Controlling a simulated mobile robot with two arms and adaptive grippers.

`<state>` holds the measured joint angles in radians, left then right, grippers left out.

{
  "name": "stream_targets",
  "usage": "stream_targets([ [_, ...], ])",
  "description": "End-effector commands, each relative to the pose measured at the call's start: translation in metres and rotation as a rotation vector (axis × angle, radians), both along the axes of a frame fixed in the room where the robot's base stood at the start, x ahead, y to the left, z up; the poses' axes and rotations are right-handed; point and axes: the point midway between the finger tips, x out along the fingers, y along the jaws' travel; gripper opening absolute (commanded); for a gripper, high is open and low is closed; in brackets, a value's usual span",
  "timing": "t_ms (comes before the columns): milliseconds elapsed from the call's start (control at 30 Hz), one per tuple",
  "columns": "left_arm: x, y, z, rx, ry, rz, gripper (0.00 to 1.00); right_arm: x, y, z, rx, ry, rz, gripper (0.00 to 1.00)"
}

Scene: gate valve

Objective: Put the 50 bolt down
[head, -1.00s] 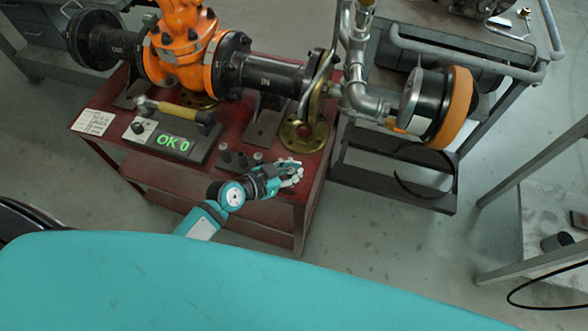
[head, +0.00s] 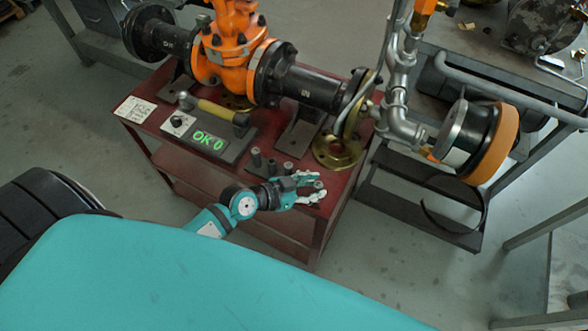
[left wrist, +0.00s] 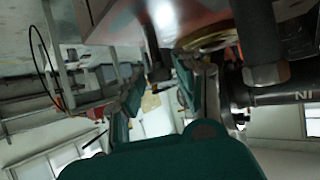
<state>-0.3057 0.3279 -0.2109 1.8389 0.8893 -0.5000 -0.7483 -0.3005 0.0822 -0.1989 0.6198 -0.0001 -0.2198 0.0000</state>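The 50 bolt is most likely the dark bolt (head: 318,184) at the front right of the red table; no size mark is readable. It appears to stand upright on the table, between the fingertips of my left gripper (head: 309,189). In the left wrist view this bolt (left wrist: 158,68) shows between the two spread fingers, with gaps on both sides. The left gripper looks open around it. My right gripper is not in view.
Behind are the orange valve (head: 232,45) and a brass flange (head: 338,152). A grey cart (head: 440,55) stands right.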

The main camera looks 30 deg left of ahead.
Motion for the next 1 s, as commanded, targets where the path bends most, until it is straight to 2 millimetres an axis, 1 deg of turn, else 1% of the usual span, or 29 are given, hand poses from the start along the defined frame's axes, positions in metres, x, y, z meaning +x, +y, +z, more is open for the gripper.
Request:
stream_targets([
  [33, -0.010, 0.007, 0.004, 0.004, 0.002, -0.001, 0.34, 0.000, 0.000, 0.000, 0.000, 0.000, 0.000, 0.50],
  [200, -0.036, 0.026, 0.021, 0.004, 0.002, -0.001, 0.34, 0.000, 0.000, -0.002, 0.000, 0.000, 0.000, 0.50],
  [400, -0.057, 0.040, 0.036, 0.002, 0.002, 0.000, 0.34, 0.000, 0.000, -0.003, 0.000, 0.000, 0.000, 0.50],
  [567, -0.062, 0.044, 0.041, 0.001, 0.001, 0.000, 0.34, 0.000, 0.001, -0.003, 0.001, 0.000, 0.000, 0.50],
  [1000, -0.062, 0.045, 0.041, 0.000, 0.000, 0.001, 0.34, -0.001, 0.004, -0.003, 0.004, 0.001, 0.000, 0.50],
])
